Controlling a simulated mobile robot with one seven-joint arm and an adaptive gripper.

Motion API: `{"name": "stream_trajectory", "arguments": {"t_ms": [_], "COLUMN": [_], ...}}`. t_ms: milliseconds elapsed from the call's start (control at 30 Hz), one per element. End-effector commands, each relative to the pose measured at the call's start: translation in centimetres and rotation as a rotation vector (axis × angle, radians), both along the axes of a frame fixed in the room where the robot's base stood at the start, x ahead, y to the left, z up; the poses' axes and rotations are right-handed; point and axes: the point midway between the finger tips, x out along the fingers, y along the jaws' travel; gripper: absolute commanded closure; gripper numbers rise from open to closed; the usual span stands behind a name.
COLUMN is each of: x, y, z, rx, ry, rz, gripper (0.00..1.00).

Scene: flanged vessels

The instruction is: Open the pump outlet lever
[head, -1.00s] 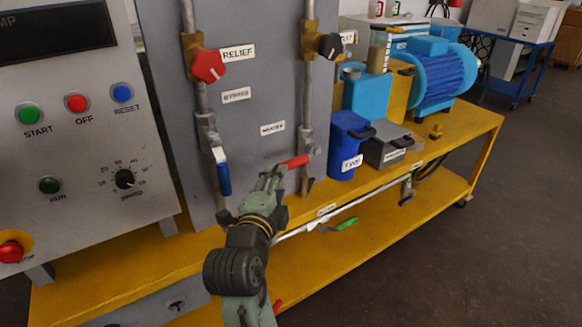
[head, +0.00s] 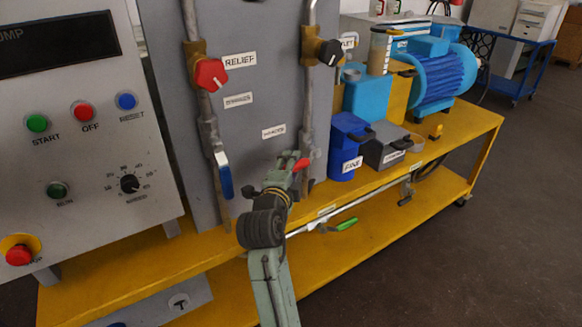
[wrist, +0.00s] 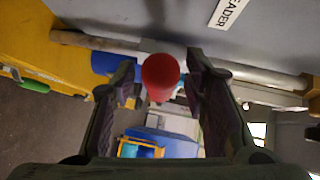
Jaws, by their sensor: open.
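A red lever handle (head: 302,164) sits low on the right vertical pipe of the grey panel. In the head view my gripper (head: 292,168) is right at it and hides part of it. In the wrist view the rounded red handle end (wrist: 160,74) lies between my two open fingers (wrist: 163,84), with gaps visible on both sides. I cannot see whether either finger touches it. No readable label beside this handle says pump outlet. A partly hidden label ending in "LET" (head: 348,43) is beside the black knob (head: 330,52).
A blue lever (head: 224,178) hangs on the left pipe, below the red relief knob (head: 210,74). A green lever (head: 343,225) is on the low pipe. A blue container (head: 347,145) stands right of the gripper on the yellow bench (head: 440,150). The control cabinet is at left.

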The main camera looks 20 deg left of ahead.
Motion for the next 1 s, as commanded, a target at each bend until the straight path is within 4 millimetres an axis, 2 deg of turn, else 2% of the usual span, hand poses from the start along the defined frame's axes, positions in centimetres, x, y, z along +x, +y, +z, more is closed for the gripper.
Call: {"name": "stream_trajectory", "arguments": {"t_ms": [100, 700, 1000], "x": [-0.02, -0.04, -0.06], "y": [0.00, 0.00, 0.00], "z": [0.00, -0.01, -0.03], "rx": [0.000, 0.000, 0.000], "ry": [0.000, 0.000, 0.001], "rz": [0.000, 0.000, 0.000], "gripper": [0.59, 0.99, 1.00]}}
